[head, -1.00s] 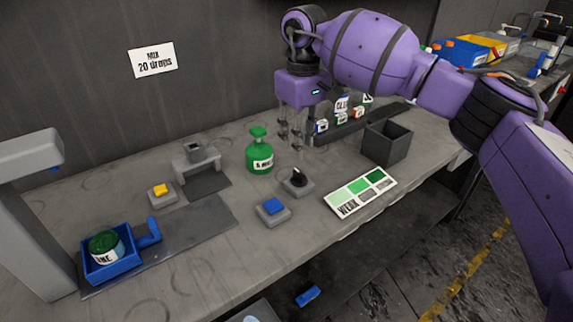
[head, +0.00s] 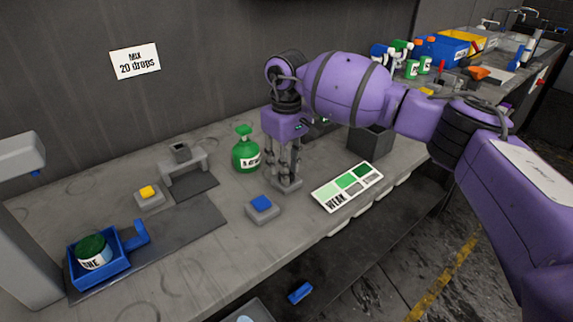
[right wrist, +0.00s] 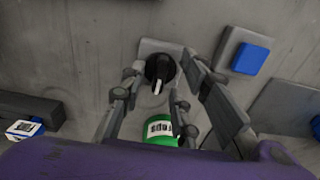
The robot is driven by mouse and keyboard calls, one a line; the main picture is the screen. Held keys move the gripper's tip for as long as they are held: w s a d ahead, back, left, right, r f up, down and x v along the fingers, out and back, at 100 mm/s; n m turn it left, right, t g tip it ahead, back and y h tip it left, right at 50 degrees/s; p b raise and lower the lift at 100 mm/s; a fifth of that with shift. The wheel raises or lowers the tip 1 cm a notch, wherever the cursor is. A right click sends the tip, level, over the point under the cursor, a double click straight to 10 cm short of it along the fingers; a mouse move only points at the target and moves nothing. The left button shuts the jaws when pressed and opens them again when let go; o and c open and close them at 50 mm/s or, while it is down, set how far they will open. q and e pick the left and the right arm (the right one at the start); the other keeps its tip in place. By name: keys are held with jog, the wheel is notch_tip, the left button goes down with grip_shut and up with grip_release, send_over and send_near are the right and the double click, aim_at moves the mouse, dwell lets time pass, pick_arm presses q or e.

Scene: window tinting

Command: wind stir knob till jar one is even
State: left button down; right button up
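The stir knob (right wrist: 160,70) is a black dial with a white mark on a grey base (head: 288,187). My right gripper (head: 284,174) points down over it. In the right wrist view the gripper (right wrist: 160,75) has its fingers apart, one on each side of the knob; the right finger is very close, and contact is unclear. Jar one (head: 94,258), labelled ONE, has a dark green top and sits in a blue tray (head: 104,281) at the left. How even its contents are cannot be told. My left gripper is out of view.
A green bottle (head: 246,154) stands just left of my right gripper. A blue button (head: 262,204) and a shade card (head: 347,187) marked WEAK are nearby. A yellow button (head: 148,193) and small grey stand (head: 183,158) are further left. A wall sign (head: 135,62) reads "MIX 20 drops".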

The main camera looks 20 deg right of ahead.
jog(key=c, duration=0.7)
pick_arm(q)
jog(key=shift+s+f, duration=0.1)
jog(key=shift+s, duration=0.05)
pick_arm(e)
grip_shut()
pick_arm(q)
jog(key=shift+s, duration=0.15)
